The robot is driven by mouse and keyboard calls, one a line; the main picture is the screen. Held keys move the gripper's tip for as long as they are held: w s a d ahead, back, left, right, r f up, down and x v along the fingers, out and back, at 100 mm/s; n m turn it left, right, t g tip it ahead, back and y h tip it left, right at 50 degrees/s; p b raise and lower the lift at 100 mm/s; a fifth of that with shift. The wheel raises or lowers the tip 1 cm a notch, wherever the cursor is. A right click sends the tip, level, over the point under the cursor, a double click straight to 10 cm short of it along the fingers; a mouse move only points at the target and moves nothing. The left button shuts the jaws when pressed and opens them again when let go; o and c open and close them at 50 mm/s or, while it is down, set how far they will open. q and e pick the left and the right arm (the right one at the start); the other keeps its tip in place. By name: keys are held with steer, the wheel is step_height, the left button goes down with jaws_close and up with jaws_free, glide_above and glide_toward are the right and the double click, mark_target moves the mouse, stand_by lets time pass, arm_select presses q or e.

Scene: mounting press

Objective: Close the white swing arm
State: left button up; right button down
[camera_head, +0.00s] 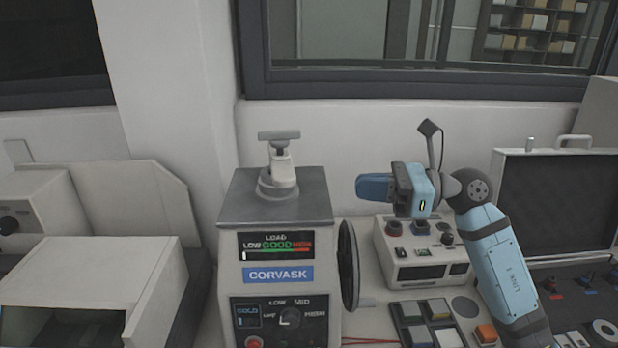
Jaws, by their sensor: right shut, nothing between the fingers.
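The mounting press (276,240) stands in the middle, a cream housing with a grey top, a load display and a CORVASK label. On its grey top is a round grey collar, and the short white swing arm (281,160) sits above it. A grey T-shaped handle (279,135) tops the arm. I cannot tell from this angle how far the arm is swung across the collar. My right gripper (362,187) is shut and empty, pointing left, right of the swing arm and apart from it, slightly lower in the picture. My left gripper is not in view.
A dark handwheel (348,265) is on the press's right side. A control box (425,265) with knobs stands below my right gripper, with coloured buttons (438,309) in front. An open case (560,200) is at right, pale housings (90,282) at left. Open air separates gripper and swing arm.

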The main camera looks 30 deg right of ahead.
mark_target(292, 186)
steer(key=p+x, duration=0.2)
steer(key=x, duration=0.6)
steer(key=shift+w+r, duration=0.1)
steer(key=shift+r, duration=0.05)
steer(key=shift+w+a, duration=0.35)
steer(key=shift+a, duration=0.25)
steer(key=shift+w+a, duration=0.2)
steer(key=shift+a, duration=0.95)
